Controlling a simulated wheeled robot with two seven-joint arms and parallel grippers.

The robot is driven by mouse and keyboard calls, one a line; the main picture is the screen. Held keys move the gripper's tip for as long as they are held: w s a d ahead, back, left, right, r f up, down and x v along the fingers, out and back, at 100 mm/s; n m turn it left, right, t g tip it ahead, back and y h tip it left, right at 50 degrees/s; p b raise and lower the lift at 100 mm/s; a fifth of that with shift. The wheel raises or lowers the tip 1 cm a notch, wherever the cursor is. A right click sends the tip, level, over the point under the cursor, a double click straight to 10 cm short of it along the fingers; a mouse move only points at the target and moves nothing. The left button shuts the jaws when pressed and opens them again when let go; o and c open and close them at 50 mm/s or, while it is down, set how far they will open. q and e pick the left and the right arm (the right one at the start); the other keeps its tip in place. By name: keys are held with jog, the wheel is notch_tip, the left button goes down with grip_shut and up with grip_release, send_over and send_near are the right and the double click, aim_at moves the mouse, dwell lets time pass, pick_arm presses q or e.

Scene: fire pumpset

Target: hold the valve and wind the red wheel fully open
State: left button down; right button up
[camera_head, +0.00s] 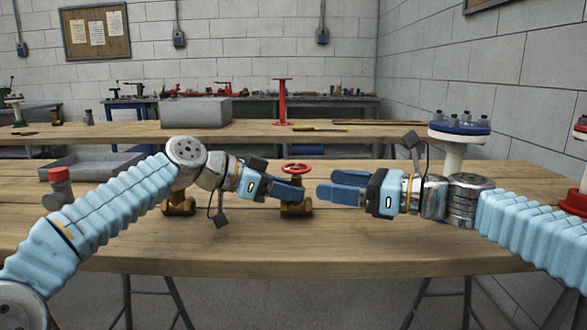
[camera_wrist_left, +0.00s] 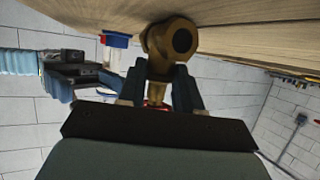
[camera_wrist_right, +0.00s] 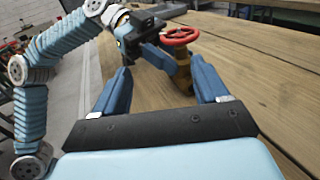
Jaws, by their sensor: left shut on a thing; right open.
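A brass valve (camera_head: 297,207) with a red wheel (camera_head: 297,168) on top stands upright on the wooden table in the head view. My left gripper (camera_head: 295,191) is shut on the valve's body from the left, below the wheel. In the left wrist view the brass body (camera_wrist_left: 170,42) sits between its fingers. My right gripper (camera_head: 330,192) is open and empty, to the right of the valve and apart from it. In the right wrist view the red wheel (camera_wrist_right: 179,36) lies ahead, beyond the open fingers (camera_wrist_right: 162,80).
A second brass valve (camera_head: 178,204) stands behind my left arm. A grey tray (camera_head: 95,166) and a red-capped part (camera_head: 60,187) are at the left. A white pillar with a blue flange (camera_head: 459,130) stands at the back right. The table front is clear.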

aim_at(298, 168)
jog(key=shift+m+t, duration=0.3)
jog(key=shift+t, duration=0.2)
jog(key=w+a, duration=0.7)
jog(key=a, duration=0.1)
jog(key=shift+w+a+r, duration=0.15)
jog(key=shift+w+r, duration=0.1)
jog(key=shift+r, duration=0.15)
jog(key=shift+c, duration=0.4)
